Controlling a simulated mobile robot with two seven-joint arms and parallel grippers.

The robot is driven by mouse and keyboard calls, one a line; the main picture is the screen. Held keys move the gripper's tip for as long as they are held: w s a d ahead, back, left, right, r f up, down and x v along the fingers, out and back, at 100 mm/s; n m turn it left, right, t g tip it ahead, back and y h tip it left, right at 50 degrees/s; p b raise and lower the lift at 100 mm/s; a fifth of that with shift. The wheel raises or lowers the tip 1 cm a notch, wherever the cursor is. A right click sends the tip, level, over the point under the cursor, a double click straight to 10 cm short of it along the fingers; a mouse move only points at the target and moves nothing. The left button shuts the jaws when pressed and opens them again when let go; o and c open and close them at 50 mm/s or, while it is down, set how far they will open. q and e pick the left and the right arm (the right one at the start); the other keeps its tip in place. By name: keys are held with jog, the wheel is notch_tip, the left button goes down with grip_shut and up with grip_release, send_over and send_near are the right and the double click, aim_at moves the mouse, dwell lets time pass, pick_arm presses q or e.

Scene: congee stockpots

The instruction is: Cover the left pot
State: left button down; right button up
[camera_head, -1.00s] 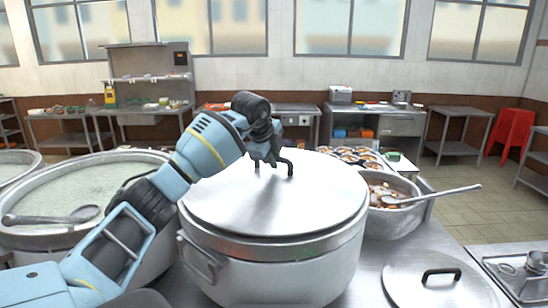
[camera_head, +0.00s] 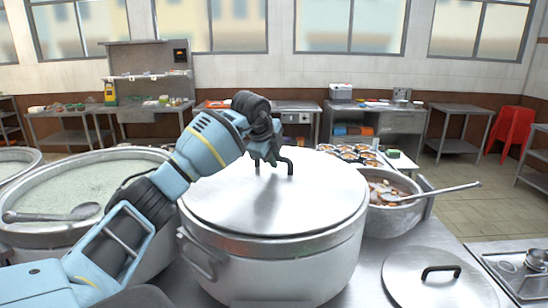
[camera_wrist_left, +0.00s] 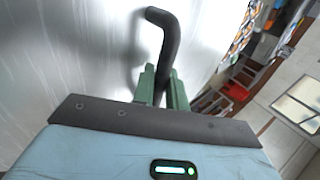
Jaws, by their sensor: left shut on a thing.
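The left pot (camera_head: 50,235) is open at the left, full of pale congee (camera_head: 75,188), with a ladle (camera_head: 52,214) in it. A second big pot (camera_head: 275,270) stands in the middle with a metal lid (camera_head: 285,210) lying on it. My left gripper (camera_head: 270,160) is over this lid and shut on its dark handle (camera_head: 288,168). In the left wrist view the fingers (camera_wrist_left: 163,88) close around one end of the handle (camera_wrist_left: 168,35). My right gripper is not in view.
Another lid (camera_head: 430,290) with a black handle lies on the steel table at the lower right. A smaller pot (camera_head: 395,215) with a ladle stands right of the middle pot. Several filled bowls (camera_head: 355,153) are behind it. A tray (camera_head: 515,270) is at the right edge.

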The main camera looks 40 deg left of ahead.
pick_arm(q)
jog(key=shift+r, duration=0.15)
jog(key=c, duration=1.3)
grip_release()
jog(key=shift+c, duration=0.2)
jog(key=shift+f, duration=0.25)
jog(key=v, duration=0.8)
